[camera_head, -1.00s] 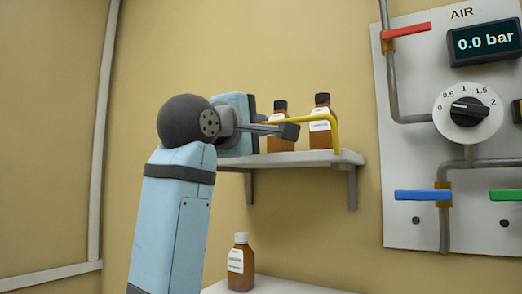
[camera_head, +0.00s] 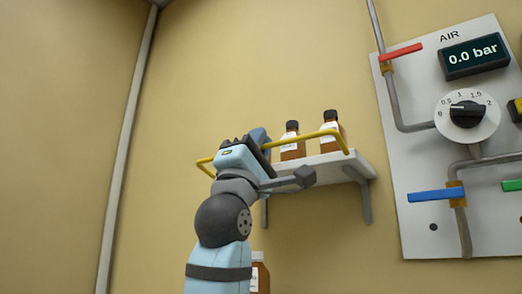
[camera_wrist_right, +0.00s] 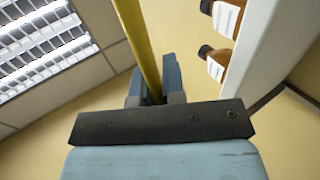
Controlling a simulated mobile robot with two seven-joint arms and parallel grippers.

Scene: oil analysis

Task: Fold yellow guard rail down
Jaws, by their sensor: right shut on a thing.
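The yellow guard rail (camera_head: 300,137) runs along the front of the wall shelf, standing above the shelf board, with its left end bent at the far left. My right gripper (camera_head: 257,140) is at the rail's left half, in front of the shelf. In the right wrist view the rail (camera_wrist_right: 138,42) passes down between the two blue-grey fingers (camera_wrist_right: 155,86), which are shut on it. The gripper hides part of the rail and the shelf's left portion in the head view. My left gripper is in neither view.
Two brown bottles (camera_head: 291,149) (camera_head: 331,138) stand on the shelf (camera_head: 340,163) behind the rail. Another brown bottle (camera_head: 261,275) is below, partly hidden by my arm. The air panel (camera_head: 415,170) with valves and dial is on the right. The left wall is bare.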

